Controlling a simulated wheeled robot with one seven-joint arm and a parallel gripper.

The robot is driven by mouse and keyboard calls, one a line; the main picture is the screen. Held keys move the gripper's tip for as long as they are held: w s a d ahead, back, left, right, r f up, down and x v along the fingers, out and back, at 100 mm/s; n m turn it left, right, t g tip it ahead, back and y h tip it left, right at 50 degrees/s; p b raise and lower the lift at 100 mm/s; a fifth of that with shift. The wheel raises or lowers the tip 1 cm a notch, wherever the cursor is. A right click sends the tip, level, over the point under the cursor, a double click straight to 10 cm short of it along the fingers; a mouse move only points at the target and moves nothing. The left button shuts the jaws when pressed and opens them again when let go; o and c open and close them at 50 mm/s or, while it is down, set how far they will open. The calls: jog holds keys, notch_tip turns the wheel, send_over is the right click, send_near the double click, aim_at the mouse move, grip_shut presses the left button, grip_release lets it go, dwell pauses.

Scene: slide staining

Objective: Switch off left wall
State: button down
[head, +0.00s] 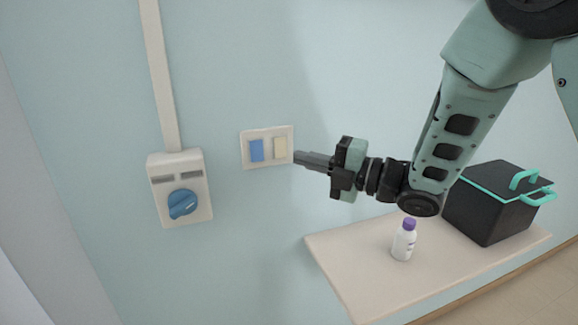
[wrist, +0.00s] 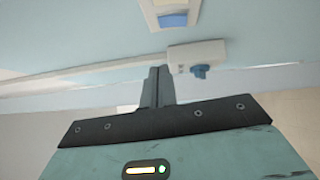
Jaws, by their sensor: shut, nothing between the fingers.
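A double wall switch plate (head: 267,132) is on the pale blue wall in the head view. Its left rocker (head: 256,150) is blue and its right rocker (head: 281,148) is cream. In the wrist view the plate (wrist: 150,16) is at the top, with the blue rocker (wrist: 173,20) showing. My gripper (head: 298,158) is shut and empty, with its tips just right of the plate in the head view. I cannot tell whether the tips touch the plate. In the wrist view the closed fingers (wrist: 158,72) point toward the wall, below the plate.
A cream box with a blue knob (head: 182,204) is on the wall left of the plate, with a conduit (head: 160,75) above it. A shelf (head: 362,277) at lower right holds a white bottle with a purple cap (head: 404,241) and a black pot (head: 487,214).

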jog(key=shift+r+v, duration=0.2)
jog(key=shift+v, duration=1.05)
